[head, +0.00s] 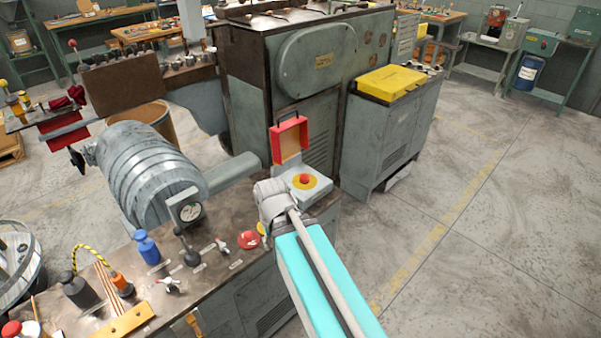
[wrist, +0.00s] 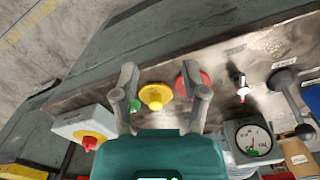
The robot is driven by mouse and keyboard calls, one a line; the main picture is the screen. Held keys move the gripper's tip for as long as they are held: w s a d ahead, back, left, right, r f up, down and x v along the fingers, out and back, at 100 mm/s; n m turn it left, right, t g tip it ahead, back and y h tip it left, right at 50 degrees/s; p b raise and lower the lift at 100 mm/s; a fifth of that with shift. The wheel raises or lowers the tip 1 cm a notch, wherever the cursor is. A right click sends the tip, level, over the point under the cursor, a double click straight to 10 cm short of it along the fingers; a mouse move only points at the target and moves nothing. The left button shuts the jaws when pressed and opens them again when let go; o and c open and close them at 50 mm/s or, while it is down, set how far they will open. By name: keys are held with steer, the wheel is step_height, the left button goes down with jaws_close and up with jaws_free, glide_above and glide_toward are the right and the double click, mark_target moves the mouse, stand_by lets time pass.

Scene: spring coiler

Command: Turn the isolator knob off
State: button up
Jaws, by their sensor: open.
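The isolator knob (head: 304,179) is red on a yellow disc, on top of a pale grey box (head: 318,191) at the right end of the bench. A red open-framed cover (head: 289,139) stands raised behind it. In the wrist view the knob (wrist: 90,142) is at the lower left, outside my left finger. My gripper (wrist: 159,71) is open and empty. Its fingers straddle the view of a yellow button (wrist: 156,96), with a red mushroom button (wrist: 204,79) partly behind the right finger. In the head view my gripper (head: 272,196) is just left of the box, its fingertips unclear.
A large grey cabinet (head: 262,90) rises behind. The floor to the right (head: 480,220) is clear.

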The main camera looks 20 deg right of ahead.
steer(key=shift+w+a, duration=0.25)
steer(key=shift+a, duration=0.1)
steer(key=shift+o, duration=2.2)
steer(key=shift+w+d+r, duration=0.1)
steer(key=shift+w, duration=0.1)
steer(key=w+d+r+m+p, duration=0.5)
steer(key=w+d+m, duration=0.3)
steer(key=w+d, duration=0.2)
steer(key=w+d+r+m+p, duration=0.4)
steer(key=w+d+m, duration=0.4)
steer(key=w+d, duration=0.3)
steer(key=w+p, duration=0.1)
steer(key=w, duration=0.3)
steer(key=shift+r+t, duration=0.4)
steer(key=shift+w+f, duration=0.1)
steer(key=shift+f, duration=0.05)
